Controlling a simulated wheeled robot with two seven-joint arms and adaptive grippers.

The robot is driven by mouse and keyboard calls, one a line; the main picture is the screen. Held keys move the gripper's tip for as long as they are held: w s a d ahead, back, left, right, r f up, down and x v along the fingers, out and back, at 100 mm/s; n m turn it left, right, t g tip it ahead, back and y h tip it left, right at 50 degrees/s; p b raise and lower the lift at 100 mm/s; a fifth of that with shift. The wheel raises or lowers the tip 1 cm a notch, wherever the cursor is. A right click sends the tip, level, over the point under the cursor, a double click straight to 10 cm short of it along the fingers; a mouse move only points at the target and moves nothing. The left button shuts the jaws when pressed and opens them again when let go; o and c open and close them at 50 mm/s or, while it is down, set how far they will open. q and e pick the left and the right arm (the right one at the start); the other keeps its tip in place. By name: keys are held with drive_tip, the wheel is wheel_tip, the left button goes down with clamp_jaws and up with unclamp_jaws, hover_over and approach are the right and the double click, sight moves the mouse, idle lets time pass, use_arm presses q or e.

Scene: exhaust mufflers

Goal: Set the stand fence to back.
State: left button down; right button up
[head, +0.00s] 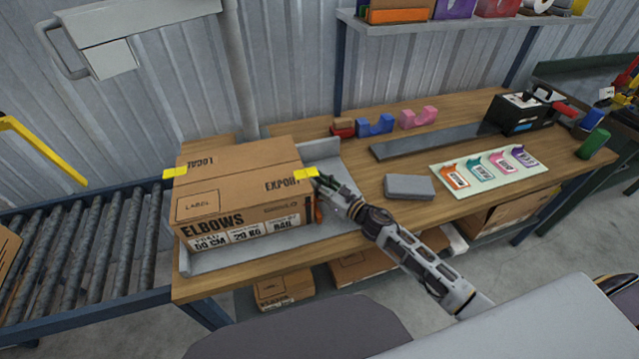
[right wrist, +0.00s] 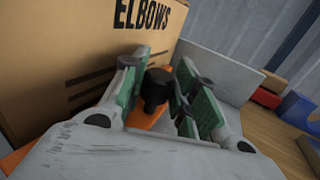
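The grey stand (head: 285,246) lies on the wooden bench under a big cardboard box (head: 240,190) marked ELBOWS. A grey upright plate, seemingly its fence (head: 332,162), shows behind and to the right of the box; it also shows in the right wrist view (right wrist: 222,75). A black knob (right wrist: 157,90) on an orange part (right wrist: 148,119) stands beside the box. My right gripper (head: 322,186) is at the box's right side. In the right wrist view its green-padded fingers are apart, with the knob between them; contact is unclear. My left gripper is out of view.
A roller conveyor (head: 95,245) adjoins the bench at left. A grey block (head: 409,187), a card of coloured labels (head: 489,172), tape dispensers (head: 375,125) and a black device (head: 520,112) lie to the right. Yellow tape pieces (head: 306,173) stick out at the box's top.

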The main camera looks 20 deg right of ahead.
clamp_jaws()
drive_tip(key=shift+d, duration=0.1)
